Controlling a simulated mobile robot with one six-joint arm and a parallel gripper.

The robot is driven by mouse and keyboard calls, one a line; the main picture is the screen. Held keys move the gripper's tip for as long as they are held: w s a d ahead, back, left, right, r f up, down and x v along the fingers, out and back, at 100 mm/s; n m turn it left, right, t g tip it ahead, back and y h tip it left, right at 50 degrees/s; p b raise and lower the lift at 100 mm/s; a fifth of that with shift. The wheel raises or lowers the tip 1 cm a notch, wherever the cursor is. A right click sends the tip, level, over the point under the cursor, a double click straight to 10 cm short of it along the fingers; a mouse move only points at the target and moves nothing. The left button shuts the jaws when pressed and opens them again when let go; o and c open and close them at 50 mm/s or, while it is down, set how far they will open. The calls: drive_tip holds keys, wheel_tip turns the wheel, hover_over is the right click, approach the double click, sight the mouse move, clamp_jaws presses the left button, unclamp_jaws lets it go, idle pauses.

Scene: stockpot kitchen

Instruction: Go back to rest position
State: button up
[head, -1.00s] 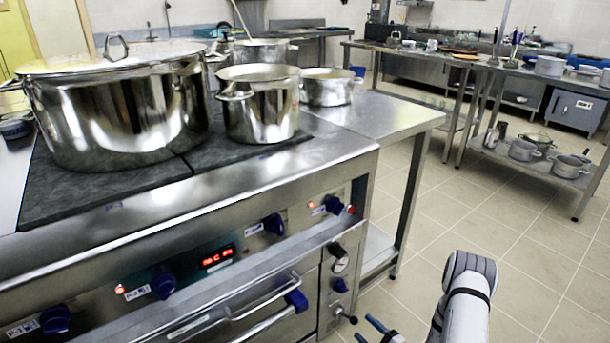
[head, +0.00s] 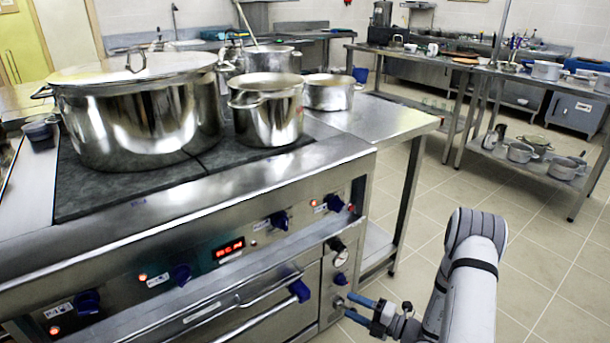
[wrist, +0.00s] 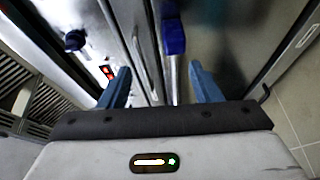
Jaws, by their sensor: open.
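My gripper (head: 357,309) is at the bottom of the head view, in front of the right part of the stove front. Its two blue fingers are apart with nothing between them. In the wrist view my gripper (wrist: 160,88) also shows open and empty, with the stove's steel front and a blue handle (wrist: 173,35) beyond the fingers. In the head view a finger overlaps the lower right stove front near a small knob, and I cannot tell whether they touch.
The stove (head: 200,240) carries a large lidded pot (head: 140,122) and smaller pots (head: 268,110). Blue knobs (head: 180,274) and an oven handle (head: 245,318) stick out of its front. A steel side table (head: 385,120) adjoins it. Tiled floor (head: 545,255) lies open at the right.

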drive_tip(key=s+a+r+n+g+h+p, duration=0.15)
drive_tip(key=s+r+n+g+p, duration=0.25)
drive_tip(key=r+n, duration=0.5)
drive_tip(key=s+a+r+n+g+h+p, duration=0.1)
drive_tip(key=s+a+r+n+g+p, duration=0.25)
drive_tip(key=r+n, duration=0.55)
drive_tip(key=s+a+r+n+g+h+p, duration=0.25)
drive_tip(key=s+r+n+g, duration=0.2)
drive_tip(key=r, duration=0.85)
drive_tip(key=s+d+r+n+t+h+p, duration=0.1)
drive_tip(key=s+d+r+n+h+p, duration=0.1)
drive_tip(key=r+n, duration=0.4)
drive_tip(key=s+d+r+n+t+h+p, duration=0.2)
drive_tip(key=s+d+r+n+h+p, duration=0.1)
drive_tip(key=s+r+n+h+p, duration=0.1)
drive_tip(key=s+d+r+n+t+h+p, duration=0.2)
drive_tip(key=s+d+r+n+h+p, duration=0.1)
drive_tip(key=r+n, duration=0.7)
drive_tip(key=s+r+h+p, duration=0.1)
drive_tip(key=s+p, duration=0.1)
drive_tip(key=shift+r+p, duration=0.25)
drive_tip(key=shift+p, duration=0.15)
